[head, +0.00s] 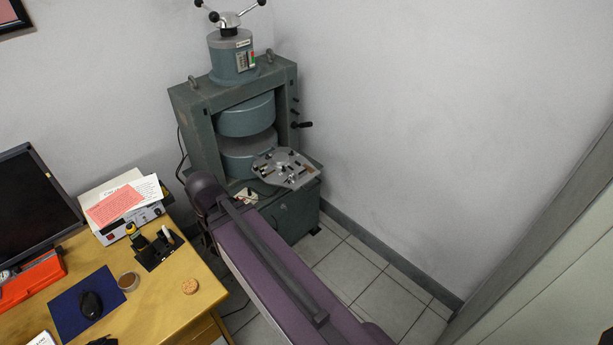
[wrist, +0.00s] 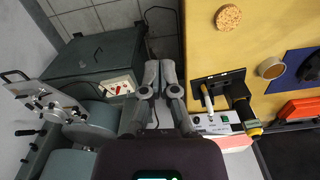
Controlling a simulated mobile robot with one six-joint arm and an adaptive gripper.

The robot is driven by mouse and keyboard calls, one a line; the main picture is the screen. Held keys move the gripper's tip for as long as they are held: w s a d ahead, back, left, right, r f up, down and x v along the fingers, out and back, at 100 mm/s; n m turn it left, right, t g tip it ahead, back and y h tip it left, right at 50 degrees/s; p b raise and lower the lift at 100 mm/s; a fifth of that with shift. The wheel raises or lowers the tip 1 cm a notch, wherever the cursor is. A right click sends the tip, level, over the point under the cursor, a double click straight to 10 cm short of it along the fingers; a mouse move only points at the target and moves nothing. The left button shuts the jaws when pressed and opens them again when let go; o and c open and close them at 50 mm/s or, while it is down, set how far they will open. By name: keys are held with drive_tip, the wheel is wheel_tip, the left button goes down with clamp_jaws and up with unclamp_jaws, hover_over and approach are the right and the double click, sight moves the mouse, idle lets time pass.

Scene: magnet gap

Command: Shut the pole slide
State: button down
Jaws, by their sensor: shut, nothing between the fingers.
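The pole slide (head: 299,180) is a grey flat plate with small dark and light pieces on it. It sticks out to the front right of the gap between the magnet's upper pole (head: 245,118) and lower pole (head: 240,163). In the wrist view the slide (wrist: 45,94) is at the far left, with a dark bar handle at its outer edge. My gripper (wrist: 160,66) is shut and empty, well apart from the slide, beside the magnet's base cabinet (wrist: 88,72). In the head view my arm hides the gripper's fingers.
A wooden desk (head: 150,305) stands at the left, with a power supply (head: 134,228), a tool holder (head: 161,249) and a cork coaster (head: 190,286). A wall is close behind the magnet. Tiled floor (head: 370,285) to the right of my arm is clear.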

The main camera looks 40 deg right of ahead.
sight(304, 176)
drive_tip(key=w+d+f+m+t+y+b, duration=0.1)
drive_tip(key=w+d+f+m+b, duration=0.15)
drive_tip(key=d+m, duration=0.4)
drive_tip(key=w+d+f+m+t+y+b, duration=0.1)
drive_tip(key=w+d+f+m+t+b, duration=0.15)
drive_tip(key=d+m, duration=0.45)
drive_tip(key=w+d+f+m+t+b, duration=0.1)
drive_tip(key=w+d+f+m+b, duration=0.25)
drive_tip(key=d, duration=0.55)
drive_tip(key=s+d+m+t+b, duration=0.1)
drive_tip(key=d+m+t+b, duration=0.1)
drive_tip(key=d+m, duration=0.7)
drive_tip(key=s+d+f+m+t+h+b, duration=0.1)
drive_tip(key=d+m+b, duration=0.3)
drive_tip(key=d+m, duration=0.5)
drive_tip(key=s+d+t, duration=0.1)
drive_tip(key=d, duration=0.4)
drive_tip(key=shift+s+d, duration=0.2)
drive_tip(key=shift+d, duration=0.1)
drive_tip(key=shift+w+t, duration=0.1)
drive_tip(key=shift+t, duration=0.15)
drive_tip(key=b+x, duration=0.7)
drive_tip(key=x, duration=0.3)
drive_tip(key=shift+d+f+b, duration=0.15)
drive_tip(key=shift+f+b, duration=0.1)
drive_tip(key=shift+b, duration=0.15)
drive_tip(key=w, duration=0.3)
drive_tip(key=shift+r, duration=0.2)
drive_tip(key=shift+w+a, duration=0.2)
drive_tip(key=shift+w, duration=0.2)
